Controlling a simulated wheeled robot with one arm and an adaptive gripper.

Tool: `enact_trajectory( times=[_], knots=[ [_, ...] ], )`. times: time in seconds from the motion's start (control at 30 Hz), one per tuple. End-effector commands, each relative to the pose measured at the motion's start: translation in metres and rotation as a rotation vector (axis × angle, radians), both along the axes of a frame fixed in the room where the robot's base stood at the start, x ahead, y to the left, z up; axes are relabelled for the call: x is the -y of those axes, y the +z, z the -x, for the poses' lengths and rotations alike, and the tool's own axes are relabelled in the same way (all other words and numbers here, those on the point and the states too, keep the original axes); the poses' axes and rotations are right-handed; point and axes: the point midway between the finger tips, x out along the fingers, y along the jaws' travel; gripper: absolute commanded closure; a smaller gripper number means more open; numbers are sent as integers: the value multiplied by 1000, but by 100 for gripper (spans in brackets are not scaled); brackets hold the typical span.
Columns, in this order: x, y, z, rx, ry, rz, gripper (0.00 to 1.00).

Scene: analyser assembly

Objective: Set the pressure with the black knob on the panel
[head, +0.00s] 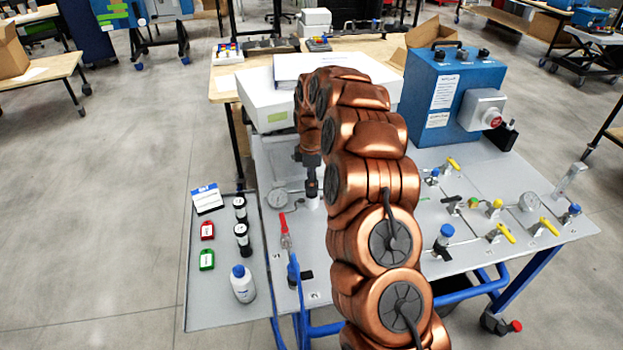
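My copper arm reaches over the grey panel (330,255), and my gripper (312,182) points down at the panel's left part. It is small and dark here, and its fingers cannot be told apart. A pale cylindrical fitting (313,203) stands right below the gripper. A dark piece sits between them, and I cannot tell whether it is the black knob or part of my gripper. A round pressure gauge (277,199) is just left of the gripper, its reading too small to make out. My arm hides part of the panel's middle.
A red-handled valve (285,232) stands in front of the gauge. Yellow-handled valves (505,232) and another gauge (528,202) are at right. A blue control box (440,95) with a red button stands behind. A side tray (215,300) holds tags, dark cylinders and a bottle (243,286).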

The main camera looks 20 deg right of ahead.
Motion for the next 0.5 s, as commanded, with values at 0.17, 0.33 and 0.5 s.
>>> enact_trajectory(
  times=[0.17, 0.33, 0.5],
  knots=[
    [0, 0, 0, 1, 0, 0, 41],
    [0, 0, 0, 1, 0, 0, 59],
    [0, 0, 0, 1, 0, 0, 77]
  ],
)
